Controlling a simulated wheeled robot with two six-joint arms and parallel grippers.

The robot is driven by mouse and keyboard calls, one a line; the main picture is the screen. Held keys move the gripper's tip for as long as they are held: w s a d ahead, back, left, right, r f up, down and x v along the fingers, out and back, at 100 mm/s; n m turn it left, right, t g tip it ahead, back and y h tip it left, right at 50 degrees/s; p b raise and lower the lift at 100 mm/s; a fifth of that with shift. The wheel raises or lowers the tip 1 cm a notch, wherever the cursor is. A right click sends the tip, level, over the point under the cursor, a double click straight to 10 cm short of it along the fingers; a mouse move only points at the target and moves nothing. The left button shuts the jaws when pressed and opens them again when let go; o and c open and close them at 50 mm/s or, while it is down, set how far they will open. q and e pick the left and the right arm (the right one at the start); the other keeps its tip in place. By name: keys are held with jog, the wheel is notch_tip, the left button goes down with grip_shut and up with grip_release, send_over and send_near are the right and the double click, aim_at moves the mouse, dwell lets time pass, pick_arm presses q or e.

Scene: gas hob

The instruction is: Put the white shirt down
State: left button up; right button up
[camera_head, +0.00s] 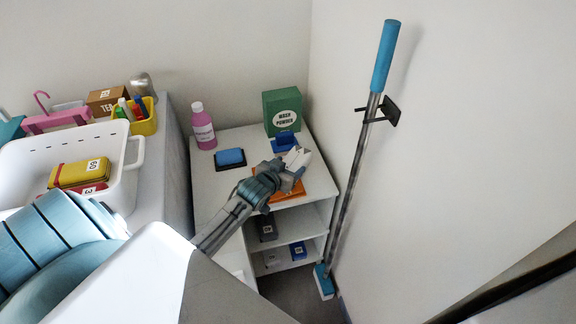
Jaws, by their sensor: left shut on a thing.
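My left gripper (290,170) is over the right part of a white shelf unit's top. It is shut on a small white bundle, which appears to be the white shirt (298,157); the gripper hides part of it. An orange flat item (290,190) lies under the gripper near the front edge of the top. I cannot tell whether the bundle touches anything below. My right gripper is not in view.
On the shelf top (215,190) stand a pink bottle (203,130), a green washing powder box (282,112), a blue sponge on a dark tray (230,157) and a blue item (285,141). A blue-handled mop (352,180) leans at the right wall. A white basket (125,190) stands left.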

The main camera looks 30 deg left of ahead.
pick_arm(q)
jog(key=shift+f, duration=0.15)
jog(key=o, duration=1.1)
jog(key=shift+c, duration=0.2)
jog(key=shift+r, duration=0.4)
jog(key=v, duration=1.2)
